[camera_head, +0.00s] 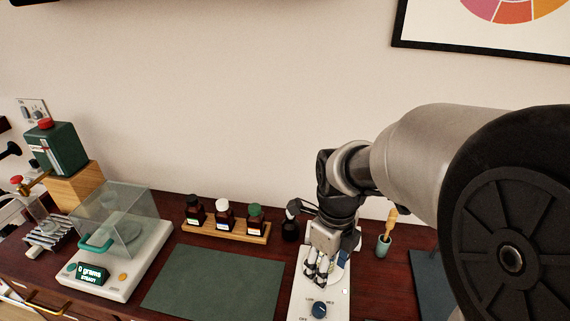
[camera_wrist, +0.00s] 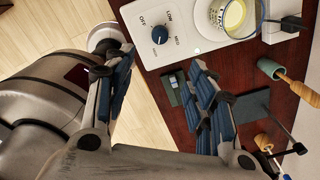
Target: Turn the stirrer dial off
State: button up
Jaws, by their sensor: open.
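The white stirrer (camera_head: 300,293) stands at the front of the bench, right of the green mat. Its blue dial (camera_head: 319,309) is on the front panel, with OFF, LOW and MED printed around it. In the wrist view the dial (camera_wrist: 160,35) is at the top centre; I cannot clearly tell where it points. My gripper (camera_head: 318,279) hangs above the stirrer, just behind the dial in the head view. In the wrist view my gripper (camera_wrist: 162,65) has its fingers wide apart and empty, with the dial beyond the gap, apart from both fingers.
A beaker of yellow liquid (camera_wrist: 232,15) sits on the stirrer. A green cup with a wooden-handled tool (camera_head: 384,243) stands to the right. A bottle rack (camera_head: 228,230), a green mat (camera_head: 215,282) and a balance (camera_head: 128,262) lie to the left.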

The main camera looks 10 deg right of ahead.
aim_at(320, 307)
jog(key=shift+m, duration=0.4)
notch_tip(320, 307, down, 18)
jog(key=b, duration=0.5)
jog(key=shift+w, duration=0.1)
jog(key=shift+c, duration=0.2)
jog(key=c, duration=1)
jog(key=shift+c, duration=0.2)
